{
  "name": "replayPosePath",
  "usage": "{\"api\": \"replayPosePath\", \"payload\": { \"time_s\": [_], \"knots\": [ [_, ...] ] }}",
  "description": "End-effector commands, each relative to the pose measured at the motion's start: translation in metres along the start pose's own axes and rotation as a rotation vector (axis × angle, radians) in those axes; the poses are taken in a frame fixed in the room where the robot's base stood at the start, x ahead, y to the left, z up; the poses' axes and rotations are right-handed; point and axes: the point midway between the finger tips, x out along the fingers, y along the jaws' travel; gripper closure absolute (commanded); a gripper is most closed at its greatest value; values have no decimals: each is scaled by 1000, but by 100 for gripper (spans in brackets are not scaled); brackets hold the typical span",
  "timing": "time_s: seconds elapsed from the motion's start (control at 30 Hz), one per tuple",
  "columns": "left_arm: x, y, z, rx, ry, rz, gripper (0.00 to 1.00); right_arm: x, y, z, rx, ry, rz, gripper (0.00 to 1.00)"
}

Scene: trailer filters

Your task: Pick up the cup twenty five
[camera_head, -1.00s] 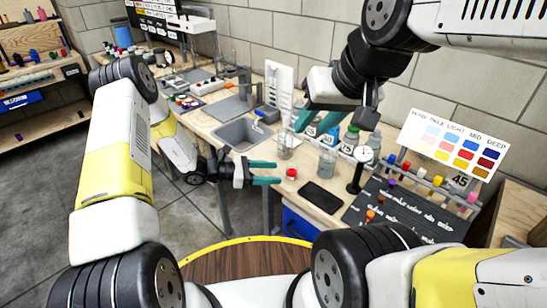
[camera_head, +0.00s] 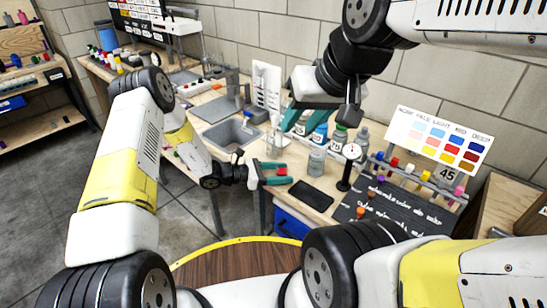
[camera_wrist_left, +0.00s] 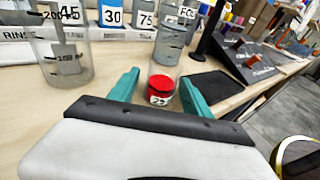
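In the head view the cup shows as a red spot (camera_head: 282,171) between the fingers of my left gripper (camera_head: 284,174). My right gripper (camera_head: 296,126) is open above the bench near the bottles, with nothing visible in it.
A dark flat pad (camera_head: 311,194) lies right of the cup. Clear beakers (camera_wrist_left: 64,60) and numbered bottles (camera_head: 338,140) stand behind it.

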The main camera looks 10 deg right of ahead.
Motion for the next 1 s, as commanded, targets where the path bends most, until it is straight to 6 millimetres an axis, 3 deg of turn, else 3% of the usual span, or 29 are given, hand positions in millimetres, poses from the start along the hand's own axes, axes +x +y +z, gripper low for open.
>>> {"api": "replayPosePath", "payload": {
  "time_s": [0.03, 0.27, 0.67, 1.0],
  "knots": [
    [0, 0, 0, 0, 0, 0, 54, 0, 0, 0, 0, 0, 0, 64],
    [0, 0, 0, 0, 0, 0, 99, 0, 0, 0, 0, 0, 0, 64],
    [-1, 0, 4, 1, 0, 0, 100, 0, 0, 0, 0, 0, 0, 64],
    [-6, 0, 29, 1, -1, -1, 100, 0, 0, 0, 0, 0, 0, 64]
  ]
}}
